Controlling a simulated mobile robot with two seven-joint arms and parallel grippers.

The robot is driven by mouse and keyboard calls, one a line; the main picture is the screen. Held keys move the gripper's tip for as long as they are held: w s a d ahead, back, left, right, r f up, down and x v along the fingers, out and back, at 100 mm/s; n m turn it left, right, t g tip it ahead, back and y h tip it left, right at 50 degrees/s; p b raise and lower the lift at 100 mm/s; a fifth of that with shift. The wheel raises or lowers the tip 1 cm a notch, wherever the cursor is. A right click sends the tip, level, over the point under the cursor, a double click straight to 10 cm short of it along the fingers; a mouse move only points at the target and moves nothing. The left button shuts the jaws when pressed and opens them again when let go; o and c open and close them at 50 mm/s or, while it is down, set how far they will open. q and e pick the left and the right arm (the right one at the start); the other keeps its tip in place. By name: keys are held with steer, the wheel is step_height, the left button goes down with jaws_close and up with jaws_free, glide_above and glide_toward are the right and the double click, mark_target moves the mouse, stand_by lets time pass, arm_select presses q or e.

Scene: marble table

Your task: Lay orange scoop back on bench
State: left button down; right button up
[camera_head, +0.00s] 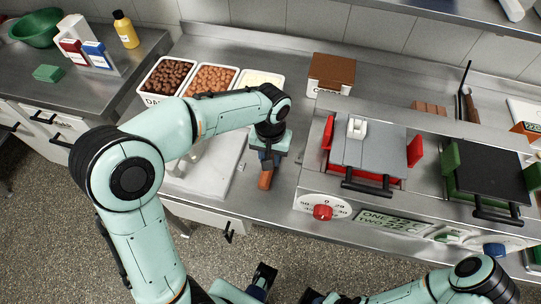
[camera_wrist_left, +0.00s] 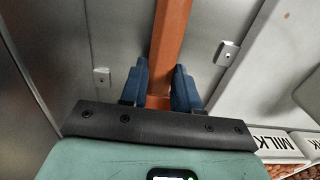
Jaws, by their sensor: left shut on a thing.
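The orange scoop (camera_head: 265,180) is held by my left gripper (camera_head: 268,158) over the steel bench (camera_head: 284,185), just right of a pale board. In the left wrist view its long orange handle (camera_wrist_left: 171,35) runs up between the two blue fingers of the gripper (camera_wrist_left: 160,88), which are shut on it. The scoop's far end is out of that view. I cannot tell whether the scoop touches the bench. My right arm (camera_head: 480,280) is at the bottom right; its gripper is not clearly shown at the bottom edge.
Topping tubs (camera_head: 213,79) stand behind my left arm. A brown-topped box (camera_head: 331,72) is at the back. A red-handled grill (camera_head: 368,145) and a green-handled grill (camera_head: 490,172) stand to the right. Bare bench lies between the gripper and the grill unit.

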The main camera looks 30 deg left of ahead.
arm_select(q)
steer(key=c, duration=0.8)
jaws_free()
steer(key=shift+f, duration=0.1)
steer(key=shift+f, duration=0.15)
steer(key=shift+r, duration=0.3)
steer(key=r, duration=0.4)
steer(key=r+p, duration=0.1)
steer(key=r, duration=0.7)
steer(key=shift+d+r+p, duration=0.25)
steer(key=shift+r+p, duration=0.1)
steer(key=shift+r, duration=0.05)
steer(key=shift+s, duration=0.1)
